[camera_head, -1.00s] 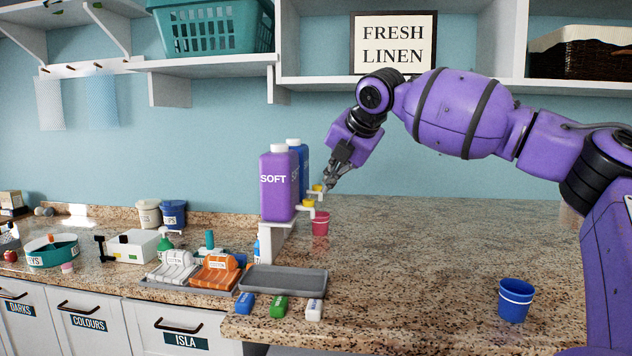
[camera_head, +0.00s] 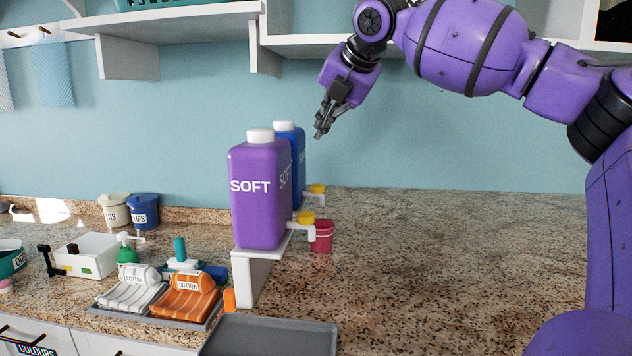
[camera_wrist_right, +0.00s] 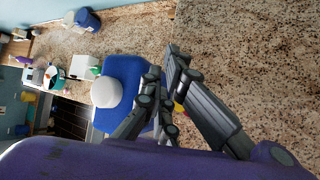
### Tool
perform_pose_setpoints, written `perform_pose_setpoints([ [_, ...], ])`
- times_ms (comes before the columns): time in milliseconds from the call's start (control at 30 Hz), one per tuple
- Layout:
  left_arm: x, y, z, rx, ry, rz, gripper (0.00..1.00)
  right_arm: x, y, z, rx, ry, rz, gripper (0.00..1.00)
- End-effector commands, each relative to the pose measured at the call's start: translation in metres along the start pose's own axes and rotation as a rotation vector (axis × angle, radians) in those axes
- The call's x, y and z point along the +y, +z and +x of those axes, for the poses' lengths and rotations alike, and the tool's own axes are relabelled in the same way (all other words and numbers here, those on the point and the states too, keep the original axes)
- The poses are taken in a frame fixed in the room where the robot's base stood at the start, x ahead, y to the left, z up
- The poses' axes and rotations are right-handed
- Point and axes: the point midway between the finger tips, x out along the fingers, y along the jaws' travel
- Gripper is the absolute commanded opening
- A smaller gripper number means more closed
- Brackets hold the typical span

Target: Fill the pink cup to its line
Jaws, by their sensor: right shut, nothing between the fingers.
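The pink cup (camera_head: 323,238) stands upright on the counter, just right of the purple SOFT dispenser's spout, which partly covers it. I cannot tell which spout it is under, and its line and contents do not show. The purple dispenser (camera_head: 258,205) has a yellow-topped tap (camera_head: 305,218). The blue dispenser (camera_head: 299,165) behind it has another yellow-topped tap (camera_head: 316,189). My right gripper (camera_head: 320,132) is shut and empty, in the air above and right of the blue dispenser. The right wrist view shows its fingers (camera_wrist_right: 165,85) beside the blue dispenser's white cap (camera_wrist_right: 106,92). My left gripper is not in view.
The dispensers stand on a white riser (camera_head: 257,272) at the counter edge. A grey tray (camera_head: 270,338) lies in front. Folded cloths on a tray (camera_head: 213,317) and small containers are at left. A shelf (camera_head: 180,22) hangs above. The counter at right (camera_head: 450,270) is clear.

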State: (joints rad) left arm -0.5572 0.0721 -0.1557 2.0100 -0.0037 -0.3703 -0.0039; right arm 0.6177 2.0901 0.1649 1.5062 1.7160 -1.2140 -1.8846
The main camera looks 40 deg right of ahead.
Motion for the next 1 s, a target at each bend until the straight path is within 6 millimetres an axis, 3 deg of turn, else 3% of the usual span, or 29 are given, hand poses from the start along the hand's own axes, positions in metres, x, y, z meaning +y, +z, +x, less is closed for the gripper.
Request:
perform_pose_setpoints([
  [433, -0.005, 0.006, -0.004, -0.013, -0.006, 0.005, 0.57, -0.001, 0.000, 0.000, 0.000, 0.001, 0.000, 0.00],
  [800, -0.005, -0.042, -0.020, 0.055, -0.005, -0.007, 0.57, -0.019, -0.018, 0.023, -0.003, 0.005, 0.001, 0.00],
  [1000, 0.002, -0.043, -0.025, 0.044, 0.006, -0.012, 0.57, -0.033, -0.033, 0.044, -0.001, 0.005, 0.000, 0.00],
])
